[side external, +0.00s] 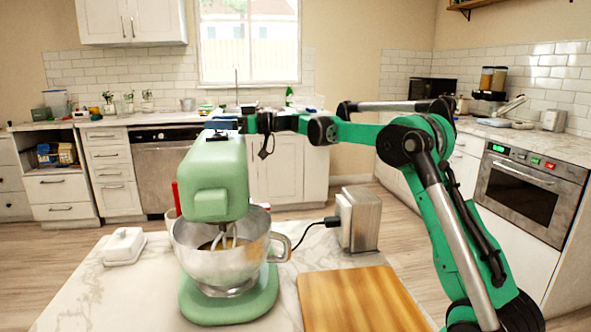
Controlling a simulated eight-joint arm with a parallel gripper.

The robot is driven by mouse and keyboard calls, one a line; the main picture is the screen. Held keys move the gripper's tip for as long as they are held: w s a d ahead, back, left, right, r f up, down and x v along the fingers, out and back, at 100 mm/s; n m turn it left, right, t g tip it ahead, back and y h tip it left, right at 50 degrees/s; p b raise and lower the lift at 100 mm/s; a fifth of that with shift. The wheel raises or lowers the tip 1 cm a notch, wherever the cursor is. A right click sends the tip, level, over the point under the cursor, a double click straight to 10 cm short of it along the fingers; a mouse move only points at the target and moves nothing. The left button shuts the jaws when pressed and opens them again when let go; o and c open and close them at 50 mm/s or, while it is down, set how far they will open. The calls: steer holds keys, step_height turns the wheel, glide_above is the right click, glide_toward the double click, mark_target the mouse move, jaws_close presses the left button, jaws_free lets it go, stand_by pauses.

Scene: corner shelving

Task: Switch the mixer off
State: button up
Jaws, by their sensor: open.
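The green stand mixer (218,176) stands upright on the marble counter, its head lowered over a metal bowl (222,258) with a side handle. A whisk (224,237) hangs from the head into the bowl, which holds something yellowish-brown. My green arm reaches in from the right, and my gripper (222,124) is at the top rear of the mixer head. It is open, with nothing seen in it. The head partly hides it, so I cannot tell whether it touches the mixer. I cannot make out the mixer's switch.
A white butter dish (124,246) sits left of the mixer, and something red (176,197) shows behind it. A metal box (359,219) with a black-plugged cord stands to the right. A wooden board (360,301) lies at the front right. The counter's front left is clear.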

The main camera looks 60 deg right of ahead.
mark_target(244, 148)
steer(key=v, duration=0.4)
steer(key=shift+s+d, duration=0.25)
steer(key=shift+s, duration=0.1)
steer(key=shift+s+a+r+h, duration=0.3)
steer(key=shift+a, duration=0.1)
steer(key=s+a+n+t+h, duration=0.1)
steer(key=s+a+n+h, duration=0.1)
steer(key=s+a+h, duration=0.25)
steer(key=s+a+f+m+g+h, duration=0.2)
steer(key=s+a+f+m+g, duration=0.2)
steer(key=s+f, duration=0.4)
steer(key=s+a+f+m+g+h, duration=0.3)
steer(key=s+a+f+m+g, duration=0.2)
steer(key=s+f, duration=0.3)
steer(key=shift+a+f, duration=0.3)
steer(key=shift+f, duration=0.45)
